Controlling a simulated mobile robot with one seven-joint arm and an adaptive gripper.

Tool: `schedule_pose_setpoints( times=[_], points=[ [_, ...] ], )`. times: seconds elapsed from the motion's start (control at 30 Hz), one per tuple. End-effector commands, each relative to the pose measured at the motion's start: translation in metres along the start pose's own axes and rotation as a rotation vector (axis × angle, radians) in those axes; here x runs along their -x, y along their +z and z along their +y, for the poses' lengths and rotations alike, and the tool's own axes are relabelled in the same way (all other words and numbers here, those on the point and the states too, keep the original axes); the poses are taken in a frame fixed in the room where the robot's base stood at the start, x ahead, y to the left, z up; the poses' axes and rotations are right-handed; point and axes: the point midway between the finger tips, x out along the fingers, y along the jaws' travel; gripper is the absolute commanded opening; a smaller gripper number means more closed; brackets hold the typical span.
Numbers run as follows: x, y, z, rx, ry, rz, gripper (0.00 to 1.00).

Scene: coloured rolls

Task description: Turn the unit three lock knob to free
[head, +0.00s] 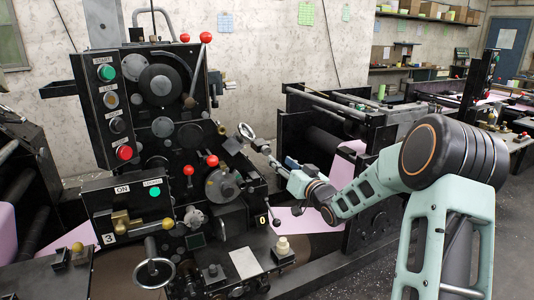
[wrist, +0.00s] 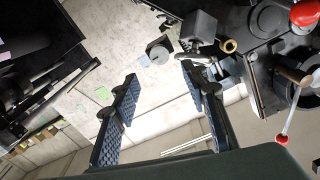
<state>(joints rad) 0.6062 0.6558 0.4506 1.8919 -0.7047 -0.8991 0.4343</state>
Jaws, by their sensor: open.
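The dark press panel with a "3" label (head: 109,239) stands at the left in the head view. I cannot tell for sure which part is the unit three lock knob.
Red-ball levers (head: 206,38) and a larger handwheel (head: 154,273) stick out from the press. A black block (wrist: 198,27) and a brass ring (wrist: 229,46) lie close to the right finger. Pink sheet (head: 346,165) runs through the machine behind my arm.

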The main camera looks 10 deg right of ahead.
Motion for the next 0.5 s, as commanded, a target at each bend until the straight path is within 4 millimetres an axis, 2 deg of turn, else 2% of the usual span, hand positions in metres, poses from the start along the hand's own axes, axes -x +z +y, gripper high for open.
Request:
schedule_pose_setpoints(
  times=[0.3,0.5],
  points=[
    [-0.055,0.0,-0.001,-0.001,-0.002,0.001,0.41],
    [-0.083,0.0,-0.002,-0.001,-0.002,0.001,0.41]
  ],
)
